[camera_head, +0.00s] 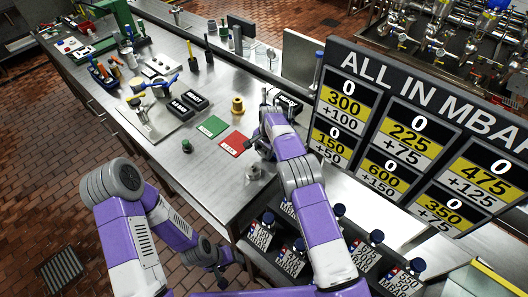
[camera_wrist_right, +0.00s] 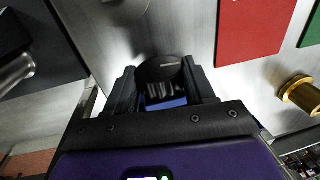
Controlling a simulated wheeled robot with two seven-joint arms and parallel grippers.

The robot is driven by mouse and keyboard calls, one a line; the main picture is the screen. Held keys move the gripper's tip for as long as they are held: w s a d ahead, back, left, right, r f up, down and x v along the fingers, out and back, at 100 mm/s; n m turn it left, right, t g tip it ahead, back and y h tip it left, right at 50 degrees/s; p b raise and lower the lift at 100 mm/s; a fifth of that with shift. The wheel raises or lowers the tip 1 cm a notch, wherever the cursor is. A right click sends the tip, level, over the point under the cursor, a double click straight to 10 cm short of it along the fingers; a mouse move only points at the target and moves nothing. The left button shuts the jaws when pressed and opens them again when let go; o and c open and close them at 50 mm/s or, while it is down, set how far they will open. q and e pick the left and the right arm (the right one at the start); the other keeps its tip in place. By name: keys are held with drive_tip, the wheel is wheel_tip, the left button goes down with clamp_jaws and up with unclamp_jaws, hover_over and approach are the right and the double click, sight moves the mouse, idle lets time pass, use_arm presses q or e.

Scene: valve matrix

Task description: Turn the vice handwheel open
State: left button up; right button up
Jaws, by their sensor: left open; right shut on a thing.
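My right gripper (camera_head: 256,140) is low over the bench beside the red card, reaching in from the lower right. In the right wrist view its two black fingers (camera_wrist_right: 165,82) are shut on a dark round-topped thing (camera_wrist_right: 158,68). A ribbed dark part and a blue part show below that top, between the fingers. I cannot tell whether it is the vice handwheel. A blue handle (camera_head: 168,81) stands on a fitting over a pale plate, further left; I cannot tell whether this is the vice. My left gripper (camera_head: 222,281) is open and empty, low beside the bench front.
The red card (camera_head: 234,143) and green card (camera_head: 212,126) lie flat on the bench. A brass fitting (camera_head: 238,106) and black boxes (camera_head: 180,107) stand behind them. A large number board (camera_head: 405,130) rises at right. Several labelled blue-capped canisters (camera_head: 366,249) stand along the lower right.

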drive_tip(key=shift+b, duration=0.4)
idle(0.4)
drive_tip(key=o, duration=0.8)
drive_tip(key=shift+g, duration=0.3)
drive_tip(key=shift+r, duration=0.15)
drive_tip(key=r, duration=0.7)
drive_tip(key=shift+s+d+r, duration=0.15)
drive_tip(key=shift+s+d, duration=0.05)
drive_tip(key=shift+d, duration=0.05)
